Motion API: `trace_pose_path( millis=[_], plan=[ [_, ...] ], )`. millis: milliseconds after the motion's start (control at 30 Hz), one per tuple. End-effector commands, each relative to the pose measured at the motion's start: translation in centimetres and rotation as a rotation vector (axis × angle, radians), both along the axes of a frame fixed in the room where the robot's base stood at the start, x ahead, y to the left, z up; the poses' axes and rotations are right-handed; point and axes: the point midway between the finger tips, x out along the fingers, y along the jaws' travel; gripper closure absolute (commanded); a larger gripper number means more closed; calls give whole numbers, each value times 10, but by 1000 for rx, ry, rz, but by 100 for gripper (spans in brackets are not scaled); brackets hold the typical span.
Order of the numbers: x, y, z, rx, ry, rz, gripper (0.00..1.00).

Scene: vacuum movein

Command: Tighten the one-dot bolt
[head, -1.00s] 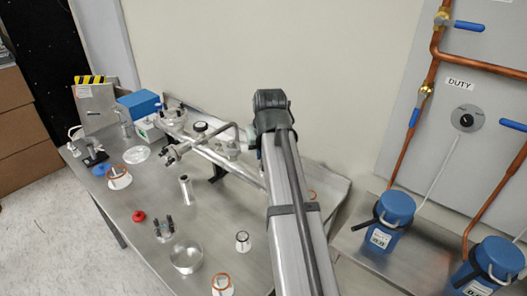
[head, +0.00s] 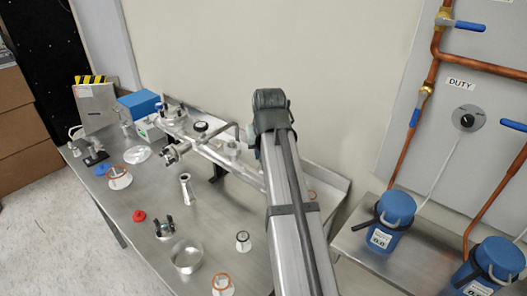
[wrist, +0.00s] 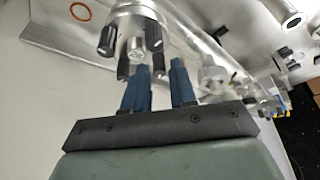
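In the wrist view, a round metal flange with several black-capped bolts (wrist: 153,36) lies just beyond my gripper (wrist: 160,66). Some caps carry pale marks, but the dots are too small to read, so I cannot tell which is the one-dot bolt. My two blue fingers stand apart, with a clear gap between their tips. A dark bolt end shows near the gap; I cannot tell whether the fingers touch it. In the head view my own arm hides the gripper and this flange.
The steel table (head: 120,205) holds loose parts: a red cap (head: 139,216), a metal ring dish (head: 187,257) and a flared metal piece (head: 186,188). A metal pipe assembly (head: 205,150) runs along the back. Blue canisters (head: 391,220) stand at right.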

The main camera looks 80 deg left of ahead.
Motion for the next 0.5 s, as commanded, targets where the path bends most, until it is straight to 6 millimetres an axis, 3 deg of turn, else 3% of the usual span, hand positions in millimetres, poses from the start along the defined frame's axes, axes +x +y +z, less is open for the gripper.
trace_pose_path(
  millis=[167, 500],
  plan=[
    [1, -6, 16, 3, 0, 0, 74],
    [2, -29, 72, 2, 0, 0, 74]
  ],
)
